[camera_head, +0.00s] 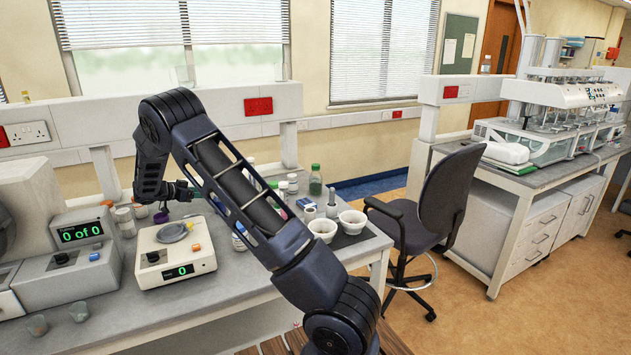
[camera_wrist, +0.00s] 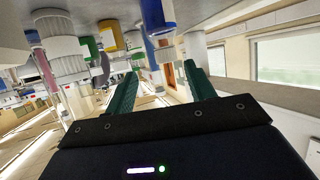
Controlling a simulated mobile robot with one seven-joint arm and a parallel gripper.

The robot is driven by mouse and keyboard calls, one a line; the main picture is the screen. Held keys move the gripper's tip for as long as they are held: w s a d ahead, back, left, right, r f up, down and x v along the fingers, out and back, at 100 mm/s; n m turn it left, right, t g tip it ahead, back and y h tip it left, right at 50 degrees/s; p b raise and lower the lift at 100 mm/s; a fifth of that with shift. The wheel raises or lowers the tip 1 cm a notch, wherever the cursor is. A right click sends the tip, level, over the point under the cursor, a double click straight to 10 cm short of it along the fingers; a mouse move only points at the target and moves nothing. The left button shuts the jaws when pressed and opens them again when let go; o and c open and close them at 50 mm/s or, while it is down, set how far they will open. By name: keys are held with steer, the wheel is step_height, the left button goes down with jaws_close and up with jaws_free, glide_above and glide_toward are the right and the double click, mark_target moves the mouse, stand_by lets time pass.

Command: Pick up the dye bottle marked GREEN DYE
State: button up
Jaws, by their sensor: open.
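My gripper (camera_head: 186,191) reaches over the far part of the left bench in the head view. In the wrist view my gripper (camera_wrist: 162,88) shows two green fingers spread apart with no object clearly held. The wrist picture is upside down, with the bench top along its upper edge. A container with a green band (camera_wrist: 90,47) stands among several containers beyond the left finger. A green-capped bottle (camera_head: 315,180) stands at the back of the bench in the head view, right of my gripper. No label is readable, so I cannot tell which is GREEN DYE.
A blue-and-white container (camera_wrist: 157,18) stands beyond the finger gap. A balance (camera_head: 176,256) sits below my gripper in the head view. White jars (camera_head: 125,221) stand left of it. Two white bowls (camera_head: 352,222) stand near the bench's right edge.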

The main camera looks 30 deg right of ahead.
steer(key=shift+o, duration=0.7)
